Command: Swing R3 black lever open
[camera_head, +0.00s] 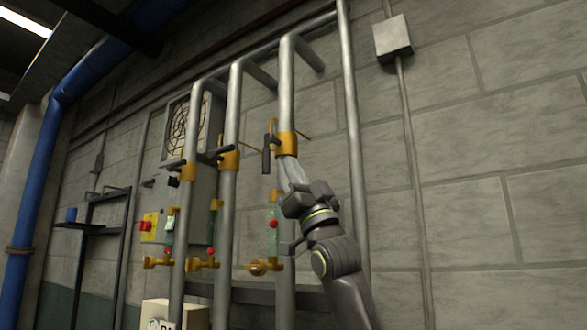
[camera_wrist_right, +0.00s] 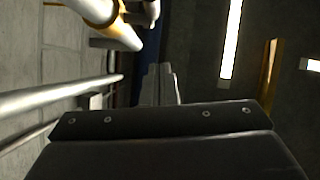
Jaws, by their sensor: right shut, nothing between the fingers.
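Three grey vertical pipes each carry a yellow valve with a black lever; I read no R3 label. On the rightmost pipe, the black lever (camera_head: 266,155) hangs down at the left side of its yellow valve (camera_head: 287,143). My right gripper (camera_head: 297,190) is just below that valve, in front of the same pipe, shut and empty. Whether it touches the pipe or lever I cannot tell. In the right wrist view the shut fingers (camera_wrist_right: 160,85) point away from the camera, with a pipe and yellow fitting (camera_wrist_right: 125,30) at upper left. My left gripper is not in view.
The middle pipe's black lever (camera_head: 216,154) and the left pipe's dark lever (camera_head: 174,167) stick out sideways. Lower yellow valves (camera_head: 263,267) with red knobs sit beneath. A vertical pipe (camera_head: 352,120) stands at right. A box (camera_head: 175,314) is at bottom left.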

